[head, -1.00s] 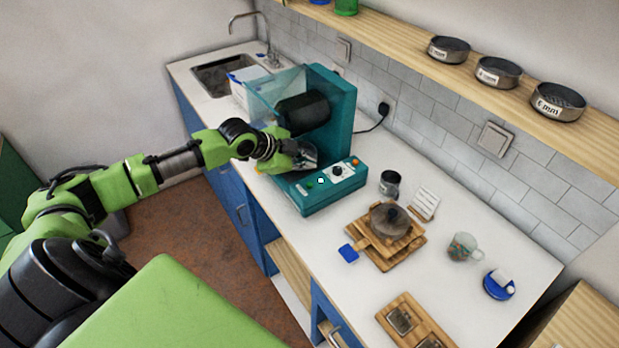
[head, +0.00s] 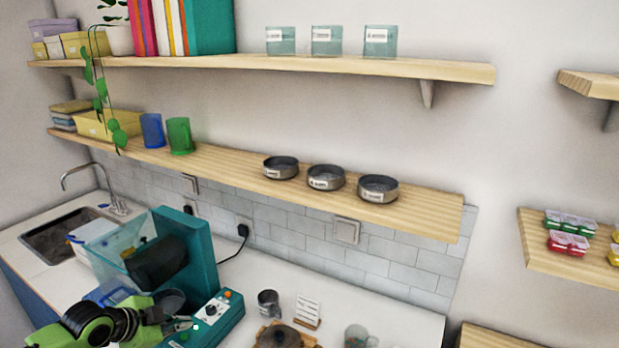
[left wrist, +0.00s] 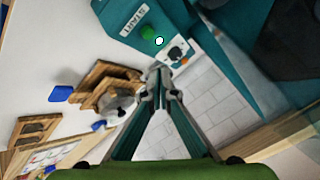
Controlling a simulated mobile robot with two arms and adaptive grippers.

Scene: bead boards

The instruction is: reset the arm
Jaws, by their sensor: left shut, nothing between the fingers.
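My left gripper (head: 182,326) is at the bottom left of the head view, in front of the teal machine (head: 205,260) and close to its control panel. In the left wrist view its fingers (left wrist: 160,82) meet at the tips, shut and empty. Beyond the tips that view shows the machine's panel, with a green button (left wrist: 147,32) beside a START label and a dark knob (left wrist: 175,53). I cannot tell whether the fingertips touch the panel. My right gripper is in neither view.
The counter holds a metal cup (head: 268,303), a white rack (head: 307,312), a lidded pot (head: 279,338) and a glass mug (head: 358,337). Above is a wooden shelf (head: 230,172) with several pans and mugs. A sink (head: 62,236) is at the left.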

